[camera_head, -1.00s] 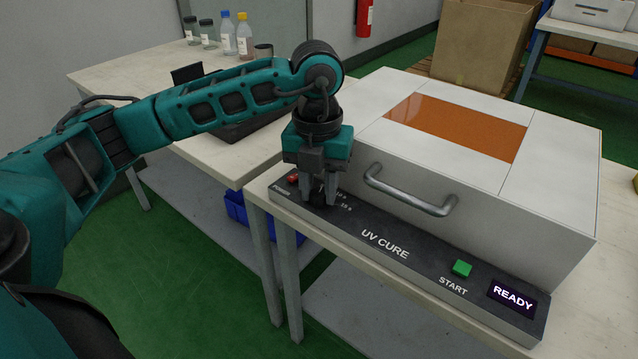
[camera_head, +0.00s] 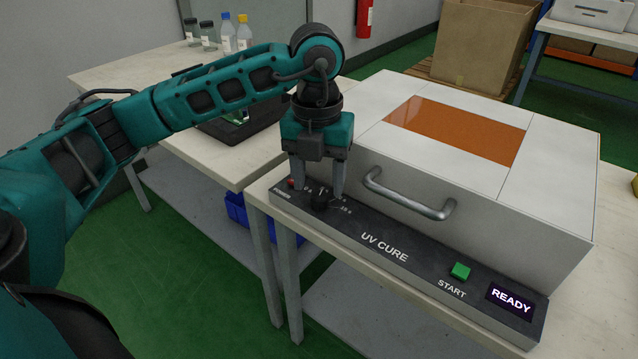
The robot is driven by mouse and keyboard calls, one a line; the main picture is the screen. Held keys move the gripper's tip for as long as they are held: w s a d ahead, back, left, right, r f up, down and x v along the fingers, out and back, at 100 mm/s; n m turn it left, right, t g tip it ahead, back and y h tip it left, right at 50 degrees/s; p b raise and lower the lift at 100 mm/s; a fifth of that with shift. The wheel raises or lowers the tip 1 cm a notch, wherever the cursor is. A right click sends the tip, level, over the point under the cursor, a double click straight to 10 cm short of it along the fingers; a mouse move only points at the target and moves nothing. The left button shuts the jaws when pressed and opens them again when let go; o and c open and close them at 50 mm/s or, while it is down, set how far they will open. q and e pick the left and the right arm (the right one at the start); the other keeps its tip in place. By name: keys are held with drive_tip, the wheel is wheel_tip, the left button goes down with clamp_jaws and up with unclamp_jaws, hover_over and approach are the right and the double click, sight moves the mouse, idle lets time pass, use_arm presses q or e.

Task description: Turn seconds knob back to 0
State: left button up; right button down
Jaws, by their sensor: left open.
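The black seconds knob (camera_head: 320,200) sits on the sloped dark control panel (camera_head: 400,246) of the white UV cure box (camera_head: 480,192). Small white scale marks show around it, with one label to its right. My left gripper (camera_head: 319,189) points down above the panel, just behind the knob in the picture. Its two fingers are spread wide, one to each side of the knob, and hold nothing. Whether a finger touches the panel is not clear. My right gripper is out of view.
A red button (camera_head: 291,183) lies left of the knob, close to the left finger. A metal handle (camera_head: 410,195) juts from the box front. The green start button (camera_head: 460,271) and a READY display (camera_head: 510,300) are at the panel's right. A black tray (camera_head: 245,128) lies on the table behind.

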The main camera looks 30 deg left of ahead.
sight(318, 195)
use_arm(q)
wheel_tip(318, 195, up, 10)
drive_tip(key=p, duration=0.2)
drive_tip(key=shift+r, duration=0.15)
